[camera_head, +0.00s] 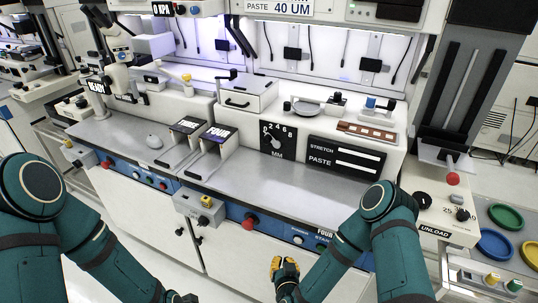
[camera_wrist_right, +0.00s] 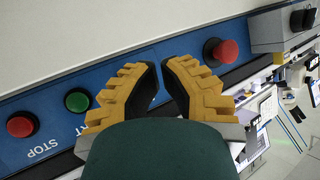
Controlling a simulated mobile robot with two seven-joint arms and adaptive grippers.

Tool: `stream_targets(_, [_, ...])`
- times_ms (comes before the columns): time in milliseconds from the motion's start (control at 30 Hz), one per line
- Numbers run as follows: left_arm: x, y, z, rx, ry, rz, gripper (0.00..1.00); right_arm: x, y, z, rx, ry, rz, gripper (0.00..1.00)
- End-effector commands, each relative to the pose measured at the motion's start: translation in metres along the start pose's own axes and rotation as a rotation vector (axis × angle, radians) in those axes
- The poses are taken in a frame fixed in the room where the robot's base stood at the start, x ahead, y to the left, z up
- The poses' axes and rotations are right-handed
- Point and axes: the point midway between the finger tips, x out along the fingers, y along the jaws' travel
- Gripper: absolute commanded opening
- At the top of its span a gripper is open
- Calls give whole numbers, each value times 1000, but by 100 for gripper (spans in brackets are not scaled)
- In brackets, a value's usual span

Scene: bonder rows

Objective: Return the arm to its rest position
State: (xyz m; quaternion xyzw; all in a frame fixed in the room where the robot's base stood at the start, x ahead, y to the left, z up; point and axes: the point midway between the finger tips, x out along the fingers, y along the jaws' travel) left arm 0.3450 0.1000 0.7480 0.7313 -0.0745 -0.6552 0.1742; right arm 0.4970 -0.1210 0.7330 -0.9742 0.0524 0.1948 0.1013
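My right arm (camera_head: 392,235) reaches in from the lower right, bent at the elbow. My right gripper (camera_head: 284,266), with yellow ridged fingers, is low in front of the bench's blue front panel. In the right wrist view, its fingers (camera_wrist_right: 161,72) curve toward each other with a narrow gap between the tips and nothing in it. My left arm (camera_head: 90,240) comes in from the left and runs down to the bottom edge. Its gripper is out of view.
The grey bench top (camera_head: 290,190) is clear near its front edge. A red button (camera_head: 250,220) and a grey control box (camera_head: 200,207) stick out from the front. A green button (camera_wrist_right: 77,100) and red stop button (camera_wrist_right: 20,124) lie left of the fingers. Coloured trays (camera_head: 495,244) stand at the right.

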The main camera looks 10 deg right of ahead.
Motion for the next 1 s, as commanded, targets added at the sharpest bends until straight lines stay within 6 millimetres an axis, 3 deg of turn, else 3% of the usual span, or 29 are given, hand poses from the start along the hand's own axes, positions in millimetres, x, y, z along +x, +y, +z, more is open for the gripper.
stream_targets(167, [0, 0, 0, 0, 0, 0, 47, -2, -4, 2, 3, -50, -35, 0])
stream_targets(333, [0, 0, 0, 0, 0, 0, 47, -15, -15, 15, 18, -261, -139, 0])
stream_targets(600, [0, 0, 0, 0, 0, 0, 47, -78, -16, 39, 58, -728, -213, 0])
stream_targets(800, [0, 0, 0, 0, 0, 0, 47, -126, -7, 45, 86, -982, -185, 0])
stream_targets(1000, [0, 0, 0, 0, 0, 0, 47, -146, -2, 47, 99, -1076, -164, 0])
